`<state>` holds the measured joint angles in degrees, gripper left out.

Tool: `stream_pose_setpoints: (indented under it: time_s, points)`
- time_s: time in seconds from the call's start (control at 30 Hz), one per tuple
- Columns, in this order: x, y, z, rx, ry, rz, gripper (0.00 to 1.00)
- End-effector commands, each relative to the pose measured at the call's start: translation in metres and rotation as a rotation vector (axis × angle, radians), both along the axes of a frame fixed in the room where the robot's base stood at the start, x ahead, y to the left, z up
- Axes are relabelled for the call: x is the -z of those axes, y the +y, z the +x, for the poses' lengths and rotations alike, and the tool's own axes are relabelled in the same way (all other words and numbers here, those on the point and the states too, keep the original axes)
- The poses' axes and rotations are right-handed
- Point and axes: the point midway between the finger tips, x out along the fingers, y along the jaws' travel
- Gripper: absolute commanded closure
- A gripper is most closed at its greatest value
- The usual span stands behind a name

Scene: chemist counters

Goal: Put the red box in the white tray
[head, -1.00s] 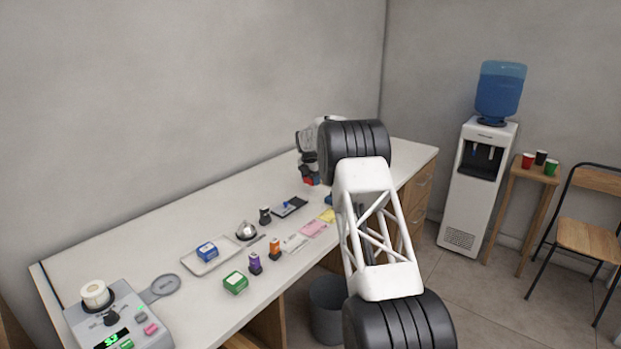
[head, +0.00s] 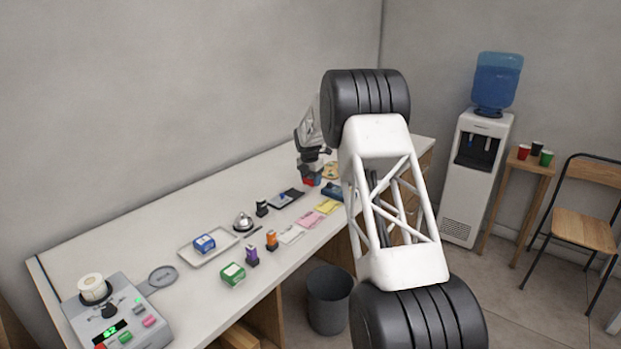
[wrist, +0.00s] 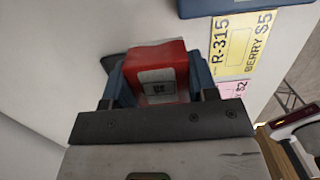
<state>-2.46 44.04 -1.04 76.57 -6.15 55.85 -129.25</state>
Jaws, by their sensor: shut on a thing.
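The red box (wrist: 162,62) sits between the two fingers of my gripper (wrist: 158,85) in the wrist view, with a pale label facing the camera. My gripper is shut on it. In the head view my gripper (head: 311,172) is at the far part of the counter, and a bit of the red box (head: 308,182) shows at its tip. I cannot tell whether the box touches the counter. The white tray (head: 222,247) lies on the nearer part of the counter, left of my gripper, with a blue box (head: 204,243) in it.
Between my gripper and the tray are a black pad (head: 287,198), a silver bell (head: 243,221) and several small stamps and paper slips. A green box (head: 232,274) stands by the tray's front. A scale (head: 118,315) is at the near left. A bin (head: 328,298) stands on the floor.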

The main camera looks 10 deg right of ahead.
Motion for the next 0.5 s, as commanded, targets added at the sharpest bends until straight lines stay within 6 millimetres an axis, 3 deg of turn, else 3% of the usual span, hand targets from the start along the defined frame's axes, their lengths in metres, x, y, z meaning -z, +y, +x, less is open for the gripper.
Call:
stream_pose_setpoints:
  time_s: [0.5]
  points:
    - [-0.0005,-0.0003,-0.0106,0.000,0.000,0.000,0.76]
